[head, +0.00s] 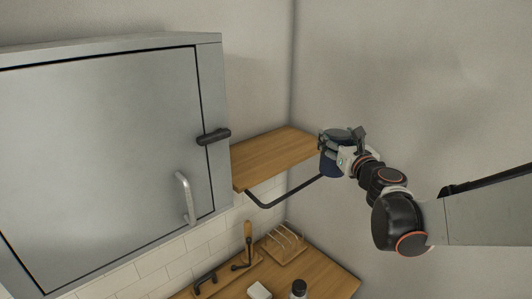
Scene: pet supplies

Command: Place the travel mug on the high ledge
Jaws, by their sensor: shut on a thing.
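The travel mug (331,164) is dark blue and shows in the head view at the right end of the ledge. My gripper (342,142) is shut on it, and the fingers cover much of its upper part. The high ledge (268,155) is a wooden shelf on a dark bracket, and its top looks bare. The mug overlaps the ledge's right front corner in the picture. I cannot tell whether it touches the ledge.
A grey metal cabinet (105,150) with a handle stands directly left of the ledge. Below is a wooden counter (335,284) with a wooden rack (285,246), a dark bottle (298,289) and a white block (259,291). Plain walls close off the back and right.

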